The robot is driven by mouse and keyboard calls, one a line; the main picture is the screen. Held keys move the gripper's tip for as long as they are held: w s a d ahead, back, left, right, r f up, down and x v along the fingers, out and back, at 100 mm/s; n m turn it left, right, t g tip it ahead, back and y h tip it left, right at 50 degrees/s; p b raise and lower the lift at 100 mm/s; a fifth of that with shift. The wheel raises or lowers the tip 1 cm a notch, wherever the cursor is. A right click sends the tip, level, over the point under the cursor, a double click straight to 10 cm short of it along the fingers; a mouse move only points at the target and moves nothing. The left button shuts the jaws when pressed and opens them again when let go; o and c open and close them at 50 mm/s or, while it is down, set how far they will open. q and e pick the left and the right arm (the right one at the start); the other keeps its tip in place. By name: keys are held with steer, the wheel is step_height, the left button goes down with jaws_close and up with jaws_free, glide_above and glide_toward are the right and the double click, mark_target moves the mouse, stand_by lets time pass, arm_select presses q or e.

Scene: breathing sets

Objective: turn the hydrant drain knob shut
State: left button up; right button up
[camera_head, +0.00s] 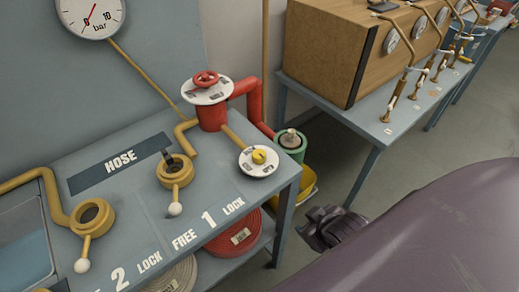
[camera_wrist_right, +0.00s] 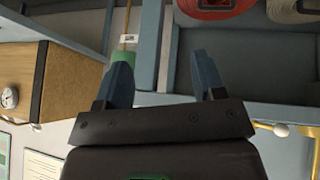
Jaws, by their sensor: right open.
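The red hydrant (camera_head: 211,116) stands at the back right of the blue-grey bench, with a red handwheel (camera_head: 206,79) above a white dial on top. A yellow pipe runs from it to a small yellow drain knob (camera_head: 258,156) on a round white dial (camera_head: 257,170) near the bench's right corner. My right gripper (camera_head: 330,228) is low, off the bench's right edge and apart from the knob. In the right wrist view, my right gripper (camera_wrist_right: 163,74) has its two blue fingers spread with nothing between them. The knob does not show there. My left gripper is not in view.
A green cylinder (camera_head: 291,146) stands beside the bench. Yellow hose valves (camera_head: 175,171) sit on the bench, and hose rolls (camera_head: 236,235) lie on the shelf below. A wooden box (camera_head: 330,50) stands on the right table. Floor shows between the tables.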

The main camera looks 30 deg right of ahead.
steer(key=w+a+r+n+t+y, duration=0.2)
steer(key=w+a+r+n+t, duration=0.1)
steer(key=w+r+n+t, duration=0.45)
steer(key=w+a+r+n+t+y, duration=0.1)
steer(key=w+a+r+n+t, duration=0.3)
steer(key=w+r, duration=0.6)
steer(key=s+a+r+n+g+y, duration=0.1)
steer(key=a+r+n+g+y, duration=0.4)
steer(key=n, duration=0.5)
steer(key=s+a+r+n+g+y, duration=0.2)
steer(key=a+n+g+y, duration=0.15)
steer(key=n+y, duration=0.55)
steer(key=s+a+r+n+g+y, duration=0.1)
steer(key=a+r+n+g+y, duration=0.3)
steer(key=n, duration=0.8)
steer(key=n+g+h, duration=0.6)
steer(key=n+h, duration=1.2)
steer(key=h, duration=0.2)
glide_toward(259, 153)
step_height(259, 153, down, 9)
steer(key=shift+s+d+f, duration=0.15)
steer(key=shift+f, duration=0.05)
